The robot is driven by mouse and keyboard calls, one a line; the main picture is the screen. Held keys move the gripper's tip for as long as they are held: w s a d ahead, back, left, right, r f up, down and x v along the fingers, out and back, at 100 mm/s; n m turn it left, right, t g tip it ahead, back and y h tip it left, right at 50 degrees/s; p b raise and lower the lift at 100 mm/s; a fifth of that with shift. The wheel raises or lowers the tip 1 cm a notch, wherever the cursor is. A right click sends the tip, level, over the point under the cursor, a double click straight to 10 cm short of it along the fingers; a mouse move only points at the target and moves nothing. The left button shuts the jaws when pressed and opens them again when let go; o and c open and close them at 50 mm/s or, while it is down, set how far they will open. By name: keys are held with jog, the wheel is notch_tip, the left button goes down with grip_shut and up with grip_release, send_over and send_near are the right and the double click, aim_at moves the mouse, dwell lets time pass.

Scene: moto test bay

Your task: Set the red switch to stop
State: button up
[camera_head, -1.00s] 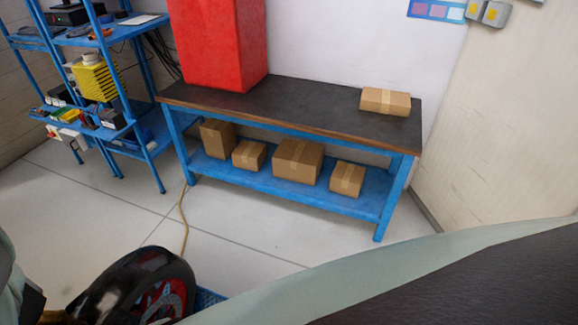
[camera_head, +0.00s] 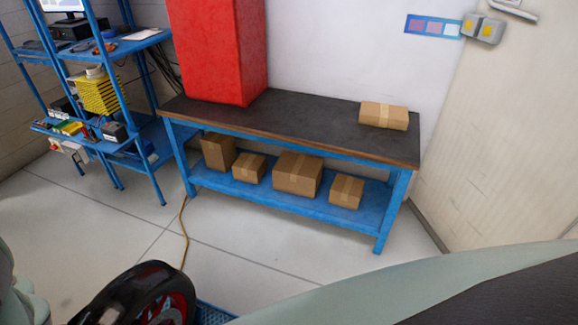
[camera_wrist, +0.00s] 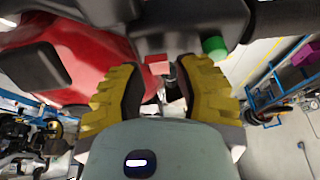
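In the wrist view, a small red piece (camera_wrist: 157,65) that looks like the red switch sits on a dark grey control housing (camera_wrist: 165,38). A green round button (camera_wrist: 214,47) is to its right on the same housing. My gripper (camera_wrist: 156,72), with two yellow ridged fingers, is open, one finger on each side of the red piece. A gap shows between the fingers; I cannot tell whether either touches the switch. The switch's position marking is too small to read. Neither the switch nor my gripper shows in the head view.
Red bodywork (camera_wrist: 90,60) lies left of the housing. In the head view, a black tyre (camera_head: 135,290) is at the lower left. A blue workbench (camera_head: 290,128) holds a red block (camera_head: 215,50) and a carton (camera_head: 384,115). Bare floor lies before it.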

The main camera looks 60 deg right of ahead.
grip_shut()
